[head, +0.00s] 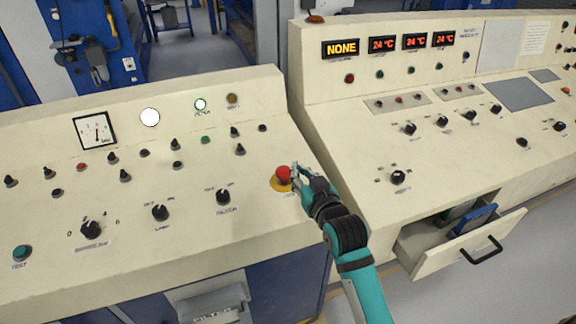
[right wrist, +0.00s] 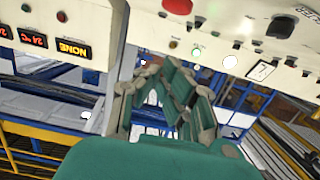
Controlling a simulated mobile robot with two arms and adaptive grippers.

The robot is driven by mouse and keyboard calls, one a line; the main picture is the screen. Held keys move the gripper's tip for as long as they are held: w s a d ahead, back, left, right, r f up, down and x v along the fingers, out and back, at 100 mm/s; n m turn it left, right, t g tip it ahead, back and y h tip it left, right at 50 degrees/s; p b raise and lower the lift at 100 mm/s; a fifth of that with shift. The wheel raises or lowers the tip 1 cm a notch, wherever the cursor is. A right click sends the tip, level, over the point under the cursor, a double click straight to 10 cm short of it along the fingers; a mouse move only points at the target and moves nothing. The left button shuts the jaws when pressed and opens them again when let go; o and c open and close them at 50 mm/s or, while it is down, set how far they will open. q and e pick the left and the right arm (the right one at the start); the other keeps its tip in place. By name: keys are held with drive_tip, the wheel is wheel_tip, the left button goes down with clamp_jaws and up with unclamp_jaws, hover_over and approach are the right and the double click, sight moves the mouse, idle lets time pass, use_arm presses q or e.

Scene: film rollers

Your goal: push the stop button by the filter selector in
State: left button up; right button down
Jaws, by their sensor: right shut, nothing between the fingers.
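The stop button is a red mushroom head (head: 283,173) on a yellow base (head: 280,186), near the right edge of the left console's sloped panel. A black selector knob (head: 223,196) is left of it, with a label too blurred to read surely. My right gripper (head: 296,172) is shut and empty, right beside the red head; whether they touch cannot be told. In the right wrist view the red button (right wrist: 177,5) is cut by the top edge, beyond my gripper's fingers (right wrist: 172,70). My left gripper is not in view.
Black knobs (head: 160,212), small switches and a dial gauge (head: 95,130) cover the left console. The right console (head: 345,130) stands close beside it, with displays reading NONE and 24 °C. Its drawer (head: 462,250) is open, with a blue item (head: 476,220) inside.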

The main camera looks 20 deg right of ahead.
drive_tip(key=p, duration=0.1)
hover_over(288, 175)
drive_tip(key=shift+f, duration=0.5)
wheel_tip(288, 175, down, 3)
drive_tip(key=shift+r+p, duration=0.1)
drive_tip(key=shift+p, duration=0.25)
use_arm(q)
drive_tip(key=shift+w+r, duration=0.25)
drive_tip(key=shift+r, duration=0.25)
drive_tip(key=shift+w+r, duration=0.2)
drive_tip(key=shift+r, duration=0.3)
use_arm(e)
drive_tip(key=shift+f, duration=0.65)
